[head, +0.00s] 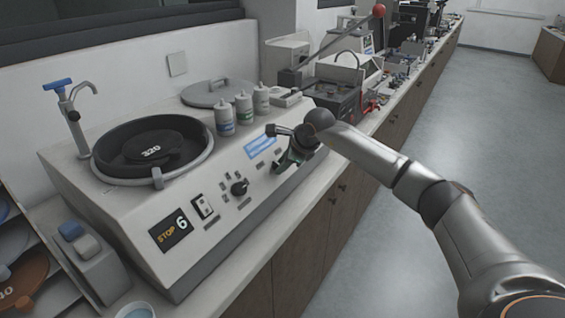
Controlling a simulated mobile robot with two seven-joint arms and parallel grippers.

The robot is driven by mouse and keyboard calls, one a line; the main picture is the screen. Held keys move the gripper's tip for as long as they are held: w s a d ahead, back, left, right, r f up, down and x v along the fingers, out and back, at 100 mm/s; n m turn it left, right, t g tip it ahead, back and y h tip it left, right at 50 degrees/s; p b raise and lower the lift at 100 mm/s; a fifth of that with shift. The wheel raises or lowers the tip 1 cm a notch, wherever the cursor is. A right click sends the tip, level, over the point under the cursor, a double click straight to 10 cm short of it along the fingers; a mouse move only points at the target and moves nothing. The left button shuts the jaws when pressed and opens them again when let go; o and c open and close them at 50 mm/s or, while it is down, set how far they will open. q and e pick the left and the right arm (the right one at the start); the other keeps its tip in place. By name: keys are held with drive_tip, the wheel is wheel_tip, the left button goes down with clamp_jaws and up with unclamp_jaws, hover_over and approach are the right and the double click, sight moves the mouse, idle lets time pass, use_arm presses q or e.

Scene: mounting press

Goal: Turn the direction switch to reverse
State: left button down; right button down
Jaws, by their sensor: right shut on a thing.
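The grinder-polisher's sloped front panel (225,200) faces me. My right gripper (282,163) is at the right part of this panel, below the blue label plate. It is shut on a small control there, which I take to be the direction switch; the gripper hides most of it, so its setting cannot be read. A black knob (240,187) stands on the panel left of the gripper, apart from it. A display (171,230) at the panel's left end reads STOP and 6. My left gripper is not in view.
The grinding bowl (150,150) with a 320 disc and a blue-handled tap (70,110) are at the left. Three bottles (243,108) and a round lid (218,92) stand behind the panel. Other equipment lines the bench beyond. The floor on the right is clear.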

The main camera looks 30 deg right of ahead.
drive_tip(key=m+g+y+p, duration=0.1)
drive_tip(key=m, duration=0.2)
drive_tip(key=shift+r+m+p, duration=0.1)
drive_tip(key=shift+m+p, duration=0.3)
drive_tip(key=m+y+p, duration=0.1)
drive_tip(key=m, duration=0.2)
drive_tip(key=shift+d+g+y, duration=0.1)
drive_tip(key=shift+g+y, duration=0.2)
drive_tip(key=shift+y, duration=0.1)
drive_tip(key=m+y, duration=0.1)
drive_tip(key=m, duration=0.2)
drive_tip(key=shift+p, duration=0.35)
drive_tip(key=shift+m+y, duration=0.8)
drive_tip(key=shift+m, duration=0.7)
drive_tip(key=c, duration=0.9)
unclamp_jaws()
drive_tip(key=shift+d, duration=0.1)
